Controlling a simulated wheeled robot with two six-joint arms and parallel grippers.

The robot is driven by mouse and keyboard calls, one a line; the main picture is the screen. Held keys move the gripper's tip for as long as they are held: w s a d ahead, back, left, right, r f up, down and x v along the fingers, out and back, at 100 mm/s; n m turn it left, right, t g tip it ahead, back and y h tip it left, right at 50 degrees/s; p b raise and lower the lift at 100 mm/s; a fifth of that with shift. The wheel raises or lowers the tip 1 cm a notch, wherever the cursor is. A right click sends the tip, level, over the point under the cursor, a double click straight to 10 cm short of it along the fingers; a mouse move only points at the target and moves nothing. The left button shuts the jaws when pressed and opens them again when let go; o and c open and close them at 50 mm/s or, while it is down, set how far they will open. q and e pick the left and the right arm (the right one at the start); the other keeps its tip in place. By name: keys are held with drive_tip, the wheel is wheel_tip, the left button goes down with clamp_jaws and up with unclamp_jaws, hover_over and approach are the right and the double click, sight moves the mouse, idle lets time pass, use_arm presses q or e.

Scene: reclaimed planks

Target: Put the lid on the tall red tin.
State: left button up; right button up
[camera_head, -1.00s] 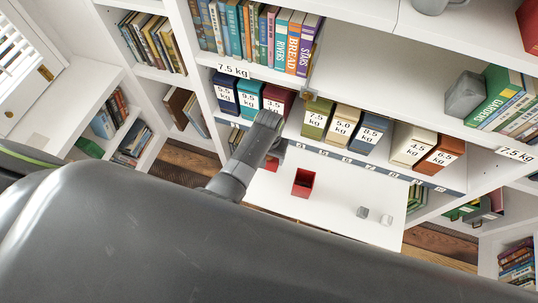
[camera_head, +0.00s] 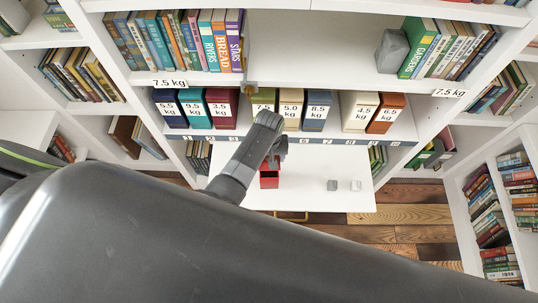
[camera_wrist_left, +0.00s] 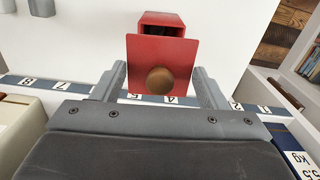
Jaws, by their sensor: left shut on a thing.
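The tall red tin (camera_head: 269,181) stands on the white table below the shelves. Its open, dark-inside mouth shows in the left wrist view, with its red rim (camera_wrist_left: 160,18) at the top. The square red lid (camera_wrist_left: 142,52) with a round brown knob (camera_wrist_left: 160,80) is between the fingers of my left gripper (camera_wrist_left: 162,88), which is shut on it. The lid hides part of the tin's near side in that view. In the head view my left gripper (camera_head: 277,156) is just above and behind the tin. I cannot tell if lid and tin touch. My right gripper is out of view.
Two small grey blocks, one darker (camera_head: 332,185) and one lighter (camera_head: 356,186), lie on the white table (camera_head: 305,200) to the tin's right. A shelf of weight-labelled boxes (camera_head: 291,111) and its numbered edge (camera_head: 335,141) are close behind the gripper.

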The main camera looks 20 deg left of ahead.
use_arm(q)
drive_tip(key=shift+f+b, duration=0.55)
drive_tip(key=shift+f, duration=0.35)
drive_tip(key=shift+f+b, duration=0.75)
drive_tip(key=shift+b, duration=0.2)
drive_tip(key=shift+f+b, duration=0.3)
drive_tip(key=shift+b, duration=0.05)
drive_tip(key=shift+f+b, duration=0.45)
drive_tip(key=shift+f, duration=0.4)
drive_tip(key=shift+r+p, duration=0.1)
drive_tip(key=shift+p, duration=0.45)
drive_tip(key=shift+f, duration=0.2)
drive_tip(key=shift+p, duration=0.35)
